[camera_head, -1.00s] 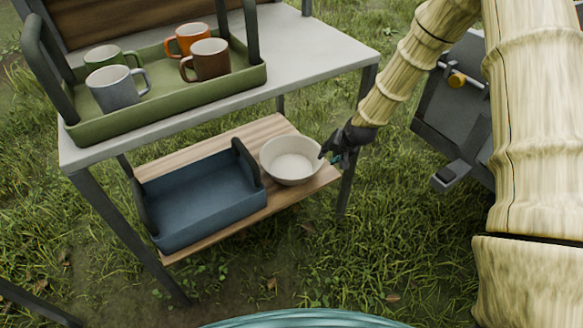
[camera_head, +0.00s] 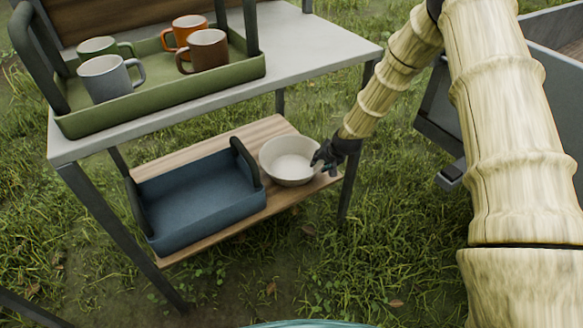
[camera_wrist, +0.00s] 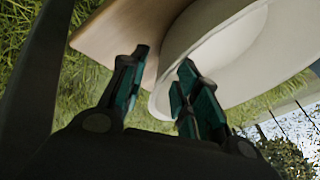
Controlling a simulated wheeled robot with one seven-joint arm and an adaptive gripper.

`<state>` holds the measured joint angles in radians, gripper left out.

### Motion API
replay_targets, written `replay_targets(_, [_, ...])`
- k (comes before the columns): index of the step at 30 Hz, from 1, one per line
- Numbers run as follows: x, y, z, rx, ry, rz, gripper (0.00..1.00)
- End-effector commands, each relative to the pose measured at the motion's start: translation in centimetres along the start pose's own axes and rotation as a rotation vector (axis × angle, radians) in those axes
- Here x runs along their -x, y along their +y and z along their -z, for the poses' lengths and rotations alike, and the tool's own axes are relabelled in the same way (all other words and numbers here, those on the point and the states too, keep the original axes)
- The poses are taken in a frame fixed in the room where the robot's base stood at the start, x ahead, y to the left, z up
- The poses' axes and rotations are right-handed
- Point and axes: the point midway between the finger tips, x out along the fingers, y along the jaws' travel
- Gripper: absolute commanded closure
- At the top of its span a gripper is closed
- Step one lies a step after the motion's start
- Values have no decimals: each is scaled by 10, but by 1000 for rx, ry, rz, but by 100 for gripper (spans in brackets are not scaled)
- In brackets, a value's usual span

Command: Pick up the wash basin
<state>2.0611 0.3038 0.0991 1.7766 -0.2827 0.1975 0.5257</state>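The wash basin (camera_head: 290,162) is a round cream-white bowl standing upright and empty on the right end of the wooden lower shelf. My gripper (camera_head: 325,160) is at the basin's right rim, pointing down and left. In the wrist view the two dark and teal fingers of my gripper (camera_wrist: 164,62) are spread apart. The rim of the basin (camera_wrist: 225,50) reaches into the gap between them. The right finger overlaps the basin wall, and the left finger is over the shelf side. I cannot tell whether either finger touches the basin.
A blue tray (camera_head: 205,205) with dark handles sits just left of the basin on the lower shelf (camera_head: 260,135). Above it, a green tray (camera_head: 165,98) with several mugs stands on the grey tabletop (camera_head: 320,45). A table leg (camera_head: 348,190) is close to my gripper. Grass lies around.

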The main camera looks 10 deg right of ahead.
Motion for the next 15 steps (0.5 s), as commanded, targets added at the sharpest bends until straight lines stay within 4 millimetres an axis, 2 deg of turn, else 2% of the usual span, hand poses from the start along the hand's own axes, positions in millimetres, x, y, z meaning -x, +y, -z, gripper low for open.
replay_targets(5, [1,-1,1,0,0,0,68])
replay_targets(10, [1,-1,1,0,0,0,99])
replay_targets(15, [1,0,1,-1,0,0,100])
